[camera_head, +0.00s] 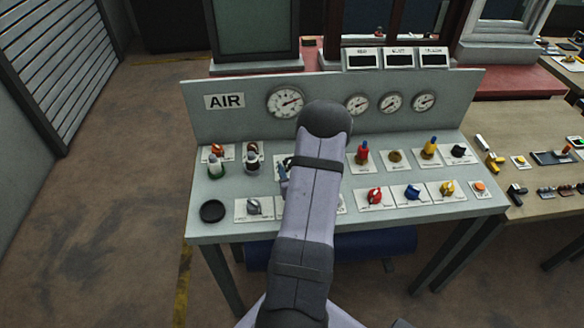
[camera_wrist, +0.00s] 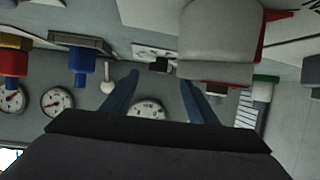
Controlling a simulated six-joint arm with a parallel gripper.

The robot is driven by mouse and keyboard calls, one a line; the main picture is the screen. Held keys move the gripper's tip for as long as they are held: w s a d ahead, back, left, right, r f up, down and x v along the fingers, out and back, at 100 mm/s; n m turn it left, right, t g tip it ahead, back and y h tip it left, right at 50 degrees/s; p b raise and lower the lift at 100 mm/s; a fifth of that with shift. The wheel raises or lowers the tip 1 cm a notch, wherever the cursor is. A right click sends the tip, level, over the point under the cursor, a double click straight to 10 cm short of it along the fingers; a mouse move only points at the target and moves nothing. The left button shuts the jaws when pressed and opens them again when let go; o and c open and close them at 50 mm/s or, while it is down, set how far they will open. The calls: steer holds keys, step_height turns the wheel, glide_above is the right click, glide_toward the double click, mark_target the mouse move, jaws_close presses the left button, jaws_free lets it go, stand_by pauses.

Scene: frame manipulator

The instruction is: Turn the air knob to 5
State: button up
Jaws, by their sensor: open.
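The grey control panel (camera_head: 330,98) bears an AIR label (camera_head: 225,101) with a large round gauge (camera_head: 287,102) beside it. I cannot tell for sure which knob is the air knob. A grey knob (camera_head: 253,207) sits on a white plate at the front left, and part of the desk is hidden behind my arm. My gripper (camera_head: 284,178) is mostly hidden by my arm in the head view. In the wrist view my gripper (camera_wrist: 159,74) has its two blue fingers apart with nothing held. A small black knob (camera_wrist: 159,66) shows between the fingertips, beyond them.
A large pale cylinder (camera_wrist: 218,45) stands close beside the right finger in the wrist view. Red (camera_head: 375,195), blue (camera_head: 413,192) and yellow (camera_head: 447,188) knobs sit right of my arm. Upright controls (camera_head: 362,153) stand behind them. A black round cap (camera_head: 212,211) lies at front left.

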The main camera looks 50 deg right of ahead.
steer(key=shift+b+v, duration=0.35)
steer(key=shift+v, duration=1.15)
